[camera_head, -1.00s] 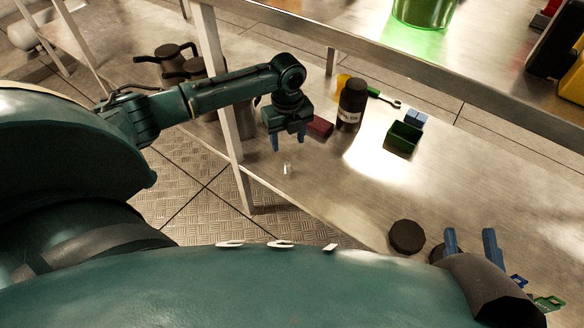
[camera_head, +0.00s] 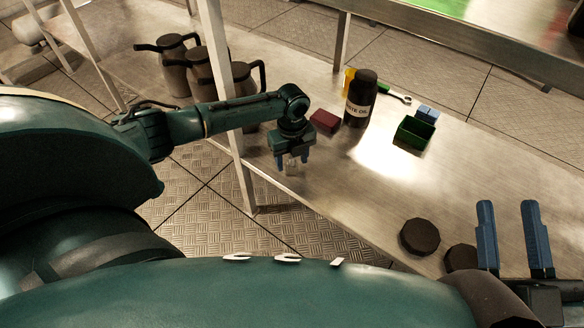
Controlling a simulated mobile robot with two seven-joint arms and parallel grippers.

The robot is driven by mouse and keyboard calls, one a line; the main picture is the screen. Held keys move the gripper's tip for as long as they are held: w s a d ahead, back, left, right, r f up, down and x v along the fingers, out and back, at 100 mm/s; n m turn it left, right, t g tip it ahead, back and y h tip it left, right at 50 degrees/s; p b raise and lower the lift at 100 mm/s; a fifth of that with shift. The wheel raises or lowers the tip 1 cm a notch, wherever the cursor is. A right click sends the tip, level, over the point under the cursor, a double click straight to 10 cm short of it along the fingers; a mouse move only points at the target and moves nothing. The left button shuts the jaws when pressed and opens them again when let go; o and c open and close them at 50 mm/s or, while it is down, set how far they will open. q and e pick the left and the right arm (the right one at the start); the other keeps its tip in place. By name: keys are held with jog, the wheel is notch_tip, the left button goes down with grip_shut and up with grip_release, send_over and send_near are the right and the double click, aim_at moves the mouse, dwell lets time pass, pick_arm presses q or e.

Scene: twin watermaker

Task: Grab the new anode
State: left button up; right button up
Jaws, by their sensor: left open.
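A small pale metallic piece (camera_head: 291,169), which looks like the anode, is near the front edge of the metal shelf. It is small and partly hidden by my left gripper. My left gripper (camera_head: 292,161) is open, pointing down, with its blue fingers on either side of the piece; I cannot tell whether they touch it. My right gripper (camera_head: 513,240) is at the lower right, its two blue fingers apart and pointing up in the picture, with nothing between them.
Dark-handled jugs (camera_head: 172,65) stand left, behind a metal post (camera_head: 226,100).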

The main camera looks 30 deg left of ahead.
pick_arm(q)
jog(key=shift+c, duration=0.4)
jog(key=shift+r, duration=0.1)
jog(key=c, duration=1)
